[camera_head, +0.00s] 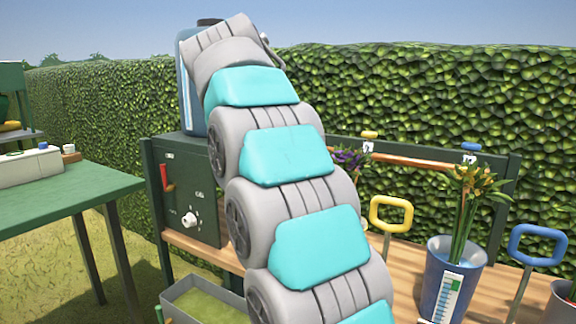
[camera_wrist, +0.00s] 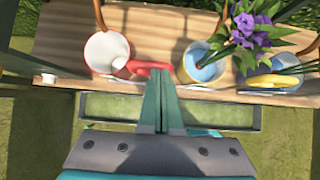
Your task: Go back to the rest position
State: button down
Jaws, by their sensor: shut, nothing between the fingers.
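My arm, in grey and turquoise segments, rises across the middle of the head view and hides part of the bench; my gripper is hidden in that view. In the wrist view my gripper (camera_wrist: 163,80) shows with its two green fingers together and nothing between them. It points toward the wooden bench (camera_wrist: 160,28), with its tips close to a red handle-like piece beside a white pot (camera_wrist: 105,50). I cannot tell whether the tips touch it.
A blue pot (camera_head: 450,275) with flowers stands on the right of the bench, near yellow (camera_head: 390,213) and blue (camera_head: 538,245) handles. A dark green box (camera_head: 188,190) with a red lever stands left of my arm. A green table (camera_head: 60,200) is at far left. A hedge (camera_head: 430,100) closes the back.

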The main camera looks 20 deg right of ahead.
jog(key=s+a+f+m+g+y, duration=0.2)
jog(key=s+a+f+m, duration=0.1)
jog(key=s+f+m, duration=0.5)
jog(key=s+a+f+m+g+y, duration=0.2)
jog(key=s+a+f+m, duration=0.2)
jog(key=s+f+m, duration=0.5)
jog(key=s+a+f+m+g+y, duration=0.2)
jog(key=s+f+m, duration=0.6)
jog(key=s+f, duration=0.8)
jog(key=s+a, duration=0.2)
jog(key=s, duration=0.5)
jog(key=shift+s+f, duration=0.2)
jog(key=shift+s, duration=0.1)
